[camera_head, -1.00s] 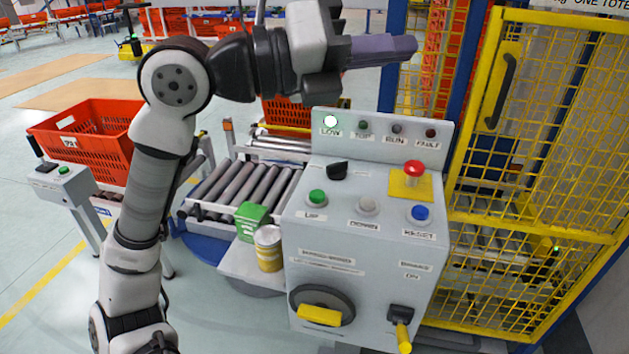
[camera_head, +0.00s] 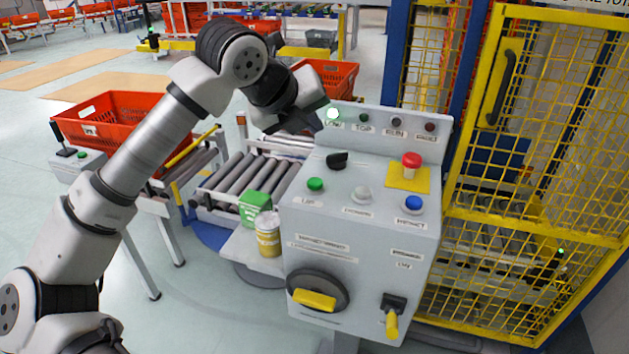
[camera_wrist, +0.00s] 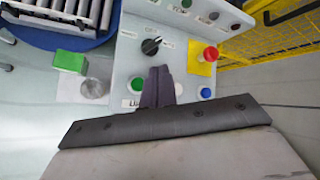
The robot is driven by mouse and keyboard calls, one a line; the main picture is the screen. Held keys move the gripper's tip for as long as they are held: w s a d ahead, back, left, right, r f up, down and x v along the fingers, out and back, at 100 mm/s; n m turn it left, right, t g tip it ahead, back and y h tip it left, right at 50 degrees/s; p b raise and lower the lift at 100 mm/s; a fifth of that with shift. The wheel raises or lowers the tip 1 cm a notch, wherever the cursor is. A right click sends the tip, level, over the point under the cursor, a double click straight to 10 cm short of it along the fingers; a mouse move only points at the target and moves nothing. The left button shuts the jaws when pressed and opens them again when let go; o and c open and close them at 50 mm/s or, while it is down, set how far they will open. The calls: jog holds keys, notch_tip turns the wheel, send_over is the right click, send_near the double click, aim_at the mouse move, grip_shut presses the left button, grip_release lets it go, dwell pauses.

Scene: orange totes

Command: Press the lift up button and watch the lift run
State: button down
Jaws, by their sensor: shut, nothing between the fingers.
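The grey control box (camera_head: 340,225) stands in the middle of the head view. Its green UP button (camera_head: 315,184) is at the left of the button row. That green button (camera_wrist: 138,84) also shows in the wrist view, just left of my fingers. The LOW lamp (camera_head: 332,115) glows pale green. The TOP (camera_head: 364,118), RUN (camera_head: 397,122) and FAULT (camera_head: 430,127) lamps look dark. My gripper (camera_head: 308,126) is above and behind the UP button, apart from it. In the wrist view my gripper (camera_wrist: 159,72) has its fingers together, with nothing between them.
A black selector knob (camera_head: 337,160), white button (camera_head: 361,194), blue button (camera_head: 413,203) and red mushroom button (camera_head: 411,161) share the panel. A green box (camera_head: 254,207) and yellow can (camera_head: 268,233) stand left. A yellow mesh fence (camera_head: 520,200) closes the right side.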

jog(key=b, duration=0.5)
send_over(312, 184)
notch_tip(312, 184, down, 8)
jog(key=shift+r, duration=0.1)
jog(key=shift+f+b, duration=0.5)
dwell(1.5)
jog(key=shift+f+b, duration=0.45)
jog(key=shift+b, duration=0.25)
